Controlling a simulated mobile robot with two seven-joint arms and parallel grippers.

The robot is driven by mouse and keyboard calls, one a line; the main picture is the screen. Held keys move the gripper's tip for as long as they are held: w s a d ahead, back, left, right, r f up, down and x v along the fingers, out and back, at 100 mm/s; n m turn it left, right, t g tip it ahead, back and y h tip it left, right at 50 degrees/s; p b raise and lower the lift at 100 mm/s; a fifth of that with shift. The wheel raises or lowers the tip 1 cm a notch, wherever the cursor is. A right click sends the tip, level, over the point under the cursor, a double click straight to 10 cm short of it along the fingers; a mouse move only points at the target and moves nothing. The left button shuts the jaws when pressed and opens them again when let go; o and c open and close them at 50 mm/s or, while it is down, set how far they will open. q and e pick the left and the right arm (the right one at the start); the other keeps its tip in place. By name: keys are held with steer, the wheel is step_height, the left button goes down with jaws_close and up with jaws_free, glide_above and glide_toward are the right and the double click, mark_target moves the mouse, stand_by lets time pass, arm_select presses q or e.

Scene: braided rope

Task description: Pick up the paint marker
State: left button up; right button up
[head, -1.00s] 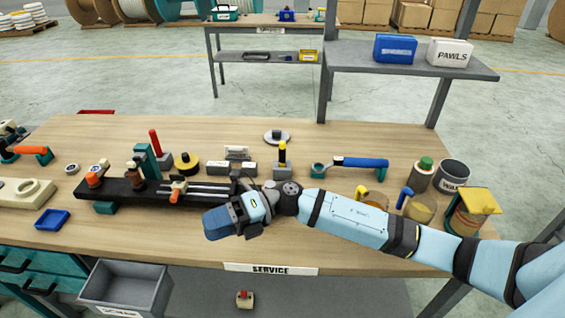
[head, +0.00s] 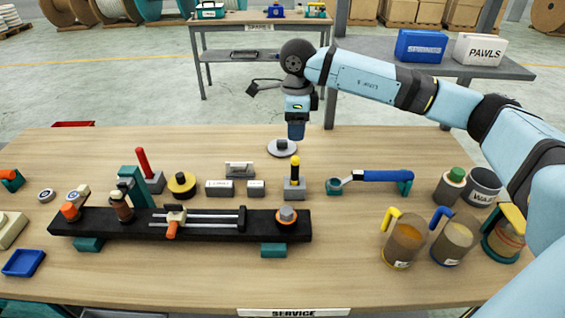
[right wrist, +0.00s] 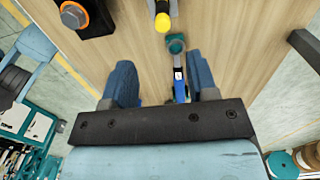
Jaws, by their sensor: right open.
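A yellow-topped marker, likely the paint marker (head: 295,168), stands upright in a grey block (head: 294,188) at the middle of the bench. In the right wrist view its yellow end (right wrist: 162,21) shows at the top, beyond the fingertips. My right gripper (head: 296,132) points down above the bench, behind and above the marker in the head view, close to a round grey disc. In the wrist view its two blue fingers (right wrist: 163,75) are wide apart with nothing held between them. My left gripper is not in view.
A black fixture (head: 200,231) with a clamp lies in front. A red-handled tool (head: 142,160) stands left; a blue-handled tool (head: 385,176) lies right. The front bench strip is mostly clear.

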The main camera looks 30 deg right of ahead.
steer(key=shift+w+d+f, duration=0.1)
steer(key=shift+w+f, duration=0.05)
steer(key=shift+w, duration=0.05)
glide_above(295, 167)
steer(key=f, duration=0.4)
steer(key=f+p, duration=0.1)
steer(key=f, duration=0.2)
steer(key=shift+w+d, duration=0.2)
steer(key=shift+w, duration=0.2)
steer(key=shift+w+f, duration=0.1)
steer(key=shift+f, duration=0.85)
step_height(295, 167, down, 4)
steer(key=shift+d+r+p, duration=0.15)
steer(key=shift+r+p, duration=0.05)
steer(key=shift+p, duration=0.4)
steer(key=shift+f, duration=0.35)
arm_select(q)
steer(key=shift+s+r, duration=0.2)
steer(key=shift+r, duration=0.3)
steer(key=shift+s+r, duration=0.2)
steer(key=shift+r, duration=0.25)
arm_select(e)
steer(key=shift+c, duration=0.2)
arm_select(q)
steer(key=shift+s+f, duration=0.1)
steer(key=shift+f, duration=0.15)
arm_select(e)
jaws_close()
